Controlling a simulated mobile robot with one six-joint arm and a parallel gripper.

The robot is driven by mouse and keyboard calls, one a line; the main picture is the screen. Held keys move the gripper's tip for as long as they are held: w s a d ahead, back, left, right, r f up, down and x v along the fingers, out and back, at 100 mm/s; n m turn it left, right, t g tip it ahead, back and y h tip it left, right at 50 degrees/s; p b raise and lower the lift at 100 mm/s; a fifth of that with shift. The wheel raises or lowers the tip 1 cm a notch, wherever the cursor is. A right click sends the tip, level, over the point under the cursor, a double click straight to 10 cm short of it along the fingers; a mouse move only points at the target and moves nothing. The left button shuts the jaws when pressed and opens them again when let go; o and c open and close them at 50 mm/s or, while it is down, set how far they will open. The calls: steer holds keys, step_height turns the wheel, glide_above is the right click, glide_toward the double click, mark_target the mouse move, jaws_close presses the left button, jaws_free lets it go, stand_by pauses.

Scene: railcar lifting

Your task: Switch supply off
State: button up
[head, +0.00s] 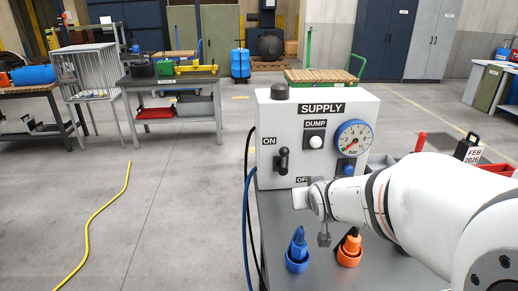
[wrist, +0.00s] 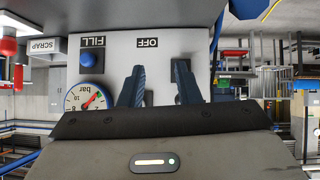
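The white supply box (head: 270,110) stands on a grey bench in the head view, labelled SUPPLY, DUMP, ON and OFF. Its black lever (head: 282,160) is at the lower left of the front, with its handle up towards the ON label (head: 269,141). The OFF label (head: 301,180) is partly hidden by my arm. My gripper (head: 320,205) is in front of the box's lower edge, right of the lever. In the wrist view the fingers (wrist: 159,68) are apart with nothing seen between them; the OFF label (wrist: 147,42) shows beyond.
The box carries a white dump button (head: 315,142), a blue-rimmed gauge (head: 354,137) and a blue fill button (wrist: 88,60). Blue (head: 298,245) and orange (head: 349,245) connectors stand on the bench (head: 320,275) below my gripper. Hoses run down the box's left side.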

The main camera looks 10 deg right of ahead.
mark_target(284, 162)
steer(key=w+a+t+y+b, duration=0.1)
steer(key=w+t, duration=0.1)
steer(key=w, duration=0.4)
steer(key=w+a+n+t+y+b, duration=0.1)
steer(key=w+t+y, duration=0.1)
steer(key=w, duration=0.4)
steer(key=w+a+n+t+y+b, duration=0.1)
steer(key=w+t, duration=0.2)
steer(key=w, duration=0.3)
steer(key=shift+a+f, duration=0.2)
steer(key=shift+f, duration=0.15)
steer(key=shift+c, duration=0.3)
jaws_close()
